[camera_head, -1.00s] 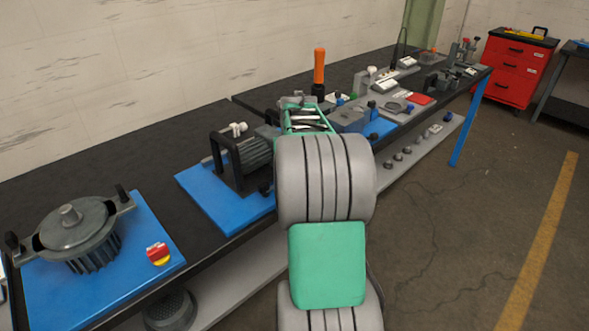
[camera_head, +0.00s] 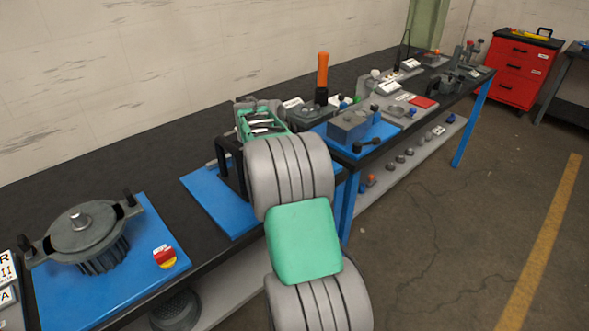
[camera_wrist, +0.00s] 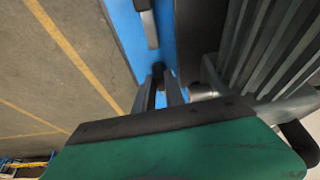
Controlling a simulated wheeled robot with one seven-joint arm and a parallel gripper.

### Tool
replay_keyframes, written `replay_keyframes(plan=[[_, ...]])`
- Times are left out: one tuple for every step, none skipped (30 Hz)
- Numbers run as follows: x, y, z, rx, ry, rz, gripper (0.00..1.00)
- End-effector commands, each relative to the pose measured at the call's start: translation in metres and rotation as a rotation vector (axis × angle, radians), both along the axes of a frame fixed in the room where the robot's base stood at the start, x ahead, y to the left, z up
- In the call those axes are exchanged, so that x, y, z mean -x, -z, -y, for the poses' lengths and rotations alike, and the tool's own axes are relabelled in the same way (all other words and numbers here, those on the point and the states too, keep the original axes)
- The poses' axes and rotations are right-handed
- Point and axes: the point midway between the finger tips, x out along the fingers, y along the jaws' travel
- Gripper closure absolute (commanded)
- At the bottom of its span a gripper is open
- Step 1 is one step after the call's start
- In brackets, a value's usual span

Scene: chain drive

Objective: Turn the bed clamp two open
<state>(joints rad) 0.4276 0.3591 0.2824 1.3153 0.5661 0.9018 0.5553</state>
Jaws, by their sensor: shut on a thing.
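In the wrist view my gripper (camera_wrist: 160,80) reaches down over a blue base plate (camera_wrist: 126,30). Its two dark fingers are shut on a small dark piece (camera_wrist: 158,67) at the plate's edge, which looks like the bed clamp; the fingers hide most of it, and I cannot tell which way it is turned. A finned grey motor (camera_wrist: 275,45) is just right of the fingers. In the head view the blue plate (camera_head: 208,199) and a black bracket (camera_head: 231,165) show beside my arm. My arm hides the clamp, the fingertips and most of the motor there.
A lidded grey pot (camera_head: 88,232) and a red-yellow button (camera_head: 164,257) are on another blue plate at the left. An orange-handled tool (camera_head: 322,72) and a grey block (camera_head: 350,122) stand beyond my arm. The floor in front of the bench is open.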

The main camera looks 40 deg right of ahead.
Motion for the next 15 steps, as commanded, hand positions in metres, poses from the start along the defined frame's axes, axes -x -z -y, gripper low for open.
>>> replay_keyframes(plan=[[-0.001, -0.0017, -0.0002, 0.001, 0.017, 0.001, 1.0], [-0.001, -0.0015, -0.0001, 0.001, 0.028, 0.001, 1.0], [-0.0012, -0.0013, 0.0, 0.0, 0.04, 0.001, 1.0], [-0.0013, -0.0012, -0.0001, 0.0, 0.047, 0.001, 1.0], [-0.0013, -0.0012, -0.0001, 0.0, 0.054, 0.001, 1.0], [-0.0012, -0.0011, 0.0, 0.0, 0.061, 0.001, 1.0], [-0.0011, -0.0012, 0.0001, 0.0, 0.066, 0.002, 1.0], [-0.0011, -0.0011, 0.0001, 0.0, 0.07, 0.001, 1.0], [-0.001, -0.001, 0.0002, 0.0, 0.074, 0.001, 1.0], [-0.001, -0.0009, 0.0002, 0.0, 0.076, 0.001, 1.0], [-0.001, -0.0008, 0.0002, 0.0, 0.079, 0.001, 1.0], [-0.0009, -0.0007, 0.0002, 0.0, 0.079, 0.002, 1.0], [-0.0009, -0.0007, 0.0003, 0.0, 0.08, 0.002, 1.0], [-0.0009, -0.0007, 0.0003, 0.0, 0.081, 0.001, 1.0], [-0.0009, -0.0006, 0.0003, 0.0, 0.081, 0.001, 1.0]])
